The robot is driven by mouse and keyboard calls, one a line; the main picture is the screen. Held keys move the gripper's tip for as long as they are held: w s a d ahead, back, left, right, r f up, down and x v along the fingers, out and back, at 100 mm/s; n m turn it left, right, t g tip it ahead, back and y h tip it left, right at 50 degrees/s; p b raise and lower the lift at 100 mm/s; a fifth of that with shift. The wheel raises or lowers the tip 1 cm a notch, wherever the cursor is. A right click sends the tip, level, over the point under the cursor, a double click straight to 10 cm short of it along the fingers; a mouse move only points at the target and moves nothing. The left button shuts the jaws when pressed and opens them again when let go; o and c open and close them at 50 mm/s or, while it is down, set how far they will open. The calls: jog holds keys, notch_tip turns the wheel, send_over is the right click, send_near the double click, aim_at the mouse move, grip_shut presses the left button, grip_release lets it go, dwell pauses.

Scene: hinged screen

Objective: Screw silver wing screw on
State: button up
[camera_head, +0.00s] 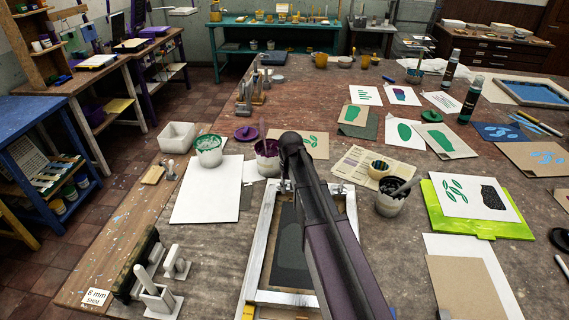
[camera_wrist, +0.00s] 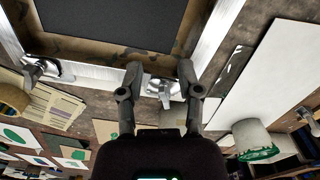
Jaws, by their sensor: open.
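The silver wing screw (camera_wrist: 165,88) shows in the wrist view at the edge of the screen's metal frame (camera_wrist: 95,46), between my two fingers. My gripper (camera_wrist: 160,66) is open, with one finger on each side of the screw and no clear contact. I cannot tell how deep the screw sits. In the head view the hinged screen (camera_head: 260,245) lies on the table with its dark mesh (camera_head: 291,250) inside. My arm covers part of the frame and hides most of the gripper and the screw there.
A second silver fitting (camera_wrist: 36,68) sits on the same frame edge. Ink pots (camera_head: 268,160) (camera_head: 390,200) stand on both sides of the screen. White paper (camera_head: 208,190) lies to its left. Grey-white pieces (camera_head: 155,296) stand by a label reading 8 mm (camera_head: 97,297).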

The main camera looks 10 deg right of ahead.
jog(key=w, duration=0.7)
jog(key=w+r+p, duration=0.1)
jog(key=w, duration=0.3)
jog(key=shift+r, duration=0.1)
jog(key=shift+s, duration=0.1)
notch_tip(320, 180, down, 8)
jog(key=b, duration=0.7)
jog(key=shift+s+r+b, duration=0.1)
jog(key=shift+r+b, duration=0.1)
jog(key=shift+b, duration=0.15)
jog(key=shift+r+p, duration=0.3)
jog(key=shift+r, duration=0.05)
jog(key=c, duration=0.3)
grip_shut()
jog(key=m, duration=0.4)
jog(key=shift+m, duration=0.3)
jog(key=o, duration=0.5)
grip_release()
